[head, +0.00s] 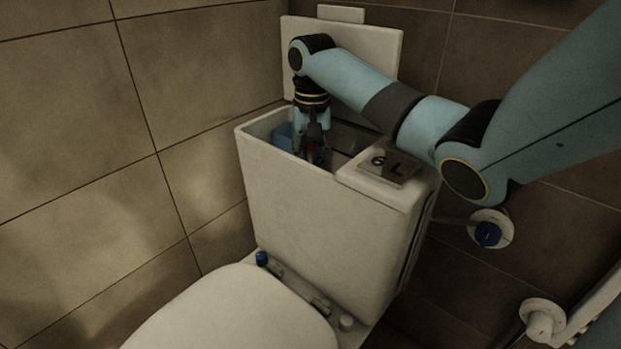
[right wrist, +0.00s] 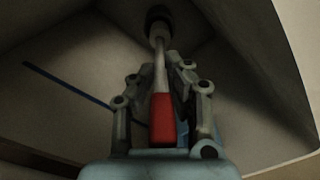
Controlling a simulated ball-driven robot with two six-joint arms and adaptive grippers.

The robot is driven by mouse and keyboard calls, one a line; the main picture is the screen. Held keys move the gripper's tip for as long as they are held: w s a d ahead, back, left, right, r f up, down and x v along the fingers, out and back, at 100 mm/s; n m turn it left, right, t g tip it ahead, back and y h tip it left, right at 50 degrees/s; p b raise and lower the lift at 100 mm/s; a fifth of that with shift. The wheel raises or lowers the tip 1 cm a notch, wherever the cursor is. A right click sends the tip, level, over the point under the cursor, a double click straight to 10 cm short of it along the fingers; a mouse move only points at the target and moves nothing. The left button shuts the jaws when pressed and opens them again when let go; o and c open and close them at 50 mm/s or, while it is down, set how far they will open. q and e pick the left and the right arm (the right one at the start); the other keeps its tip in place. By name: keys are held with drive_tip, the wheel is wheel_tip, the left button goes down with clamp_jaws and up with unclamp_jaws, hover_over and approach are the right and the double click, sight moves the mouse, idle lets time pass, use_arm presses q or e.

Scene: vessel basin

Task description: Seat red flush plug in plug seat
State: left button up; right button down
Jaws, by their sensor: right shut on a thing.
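The red flush plug (right wrist: 162,120) is between the fingers of my right gripper (right wrist: 160,78), which is shut on its red part. A pale stem runs from the red part to a dark round piece (right wrist: 158,18) at the top of the right wrist view. I cannot tell whether that dark piece is the plug's end or the plug seat, or whether the two touch. The cistern floor is hidden there. My left gripper is not in view.
Cistern walls surround my right gripper closely. A blue part (head: 284,135) is at its left, and a thin blue rod (right wrist: 65,84) shows in the wrist view. A plate marked 6 L (head: 388,167) lies on the right cover. A blue-knobbed valve (head: 487,233) is on the wall.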

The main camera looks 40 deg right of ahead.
wheel_tip(320, 180, down, 4)
drive_tip(key=shift+r+b, duration=0.15)
drive_tip(key=shift+b, duration=0.35)
drive_tip(key=shift+r, duration=0.15)
drive_tip(key=c, duration=1.4)
unclamp_jaws()
drive_tip(key=shift+o, duration=0.2)
wheel_tip(320, 180, up, 12)
drive_tip(key=p, duration=0.4)
